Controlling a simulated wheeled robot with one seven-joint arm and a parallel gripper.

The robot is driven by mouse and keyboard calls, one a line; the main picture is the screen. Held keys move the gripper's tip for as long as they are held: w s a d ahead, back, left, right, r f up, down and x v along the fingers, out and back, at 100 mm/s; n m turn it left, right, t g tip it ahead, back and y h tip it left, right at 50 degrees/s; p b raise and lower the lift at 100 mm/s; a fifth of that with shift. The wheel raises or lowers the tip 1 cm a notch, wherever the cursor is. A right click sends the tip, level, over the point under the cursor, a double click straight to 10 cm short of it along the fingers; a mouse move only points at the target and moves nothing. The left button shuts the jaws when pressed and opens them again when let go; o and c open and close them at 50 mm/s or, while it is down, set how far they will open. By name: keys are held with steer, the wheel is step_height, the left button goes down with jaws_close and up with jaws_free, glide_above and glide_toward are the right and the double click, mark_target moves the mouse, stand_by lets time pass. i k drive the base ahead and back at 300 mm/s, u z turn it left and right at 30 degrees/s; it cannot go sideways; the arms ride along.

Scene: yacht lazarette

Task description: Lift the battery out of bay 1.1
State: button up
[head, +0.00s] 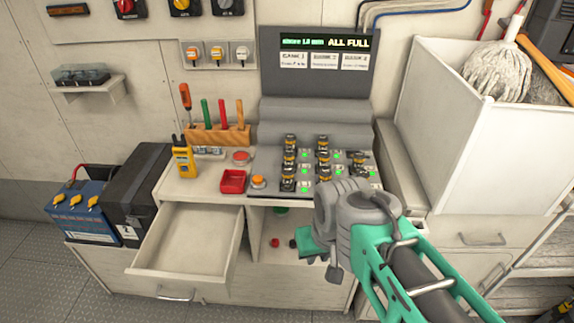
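The grey charger (264,183) stands on the bench with rows of bays. Single bay numbers are too small to read, so I cannot tell which battery is in bay 1.1. My gripper (318,256) is in front of and below the charger's front edge, apart from the batteries. My wrist hides part of the front right bays. The fingertips are not clear.
An open, empty drawer (190,238) juts out at left front. A red tray (233,181), an orange button (258,181), a yellow meter (184,160) and a tool rack (217,133) sit left of the charger. A white bin (450,128) with a mop stands right.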

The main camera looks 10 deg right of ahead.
mark_target(288, 172)
steer(key=i, duration=0.15)
steer(key=z, duration=0.05)
steer(key=k, duration=1.05)
steer(key=u, duration=0.9)
steer(key=i, duration=1.25)
steer(key=z, duration=0.2)
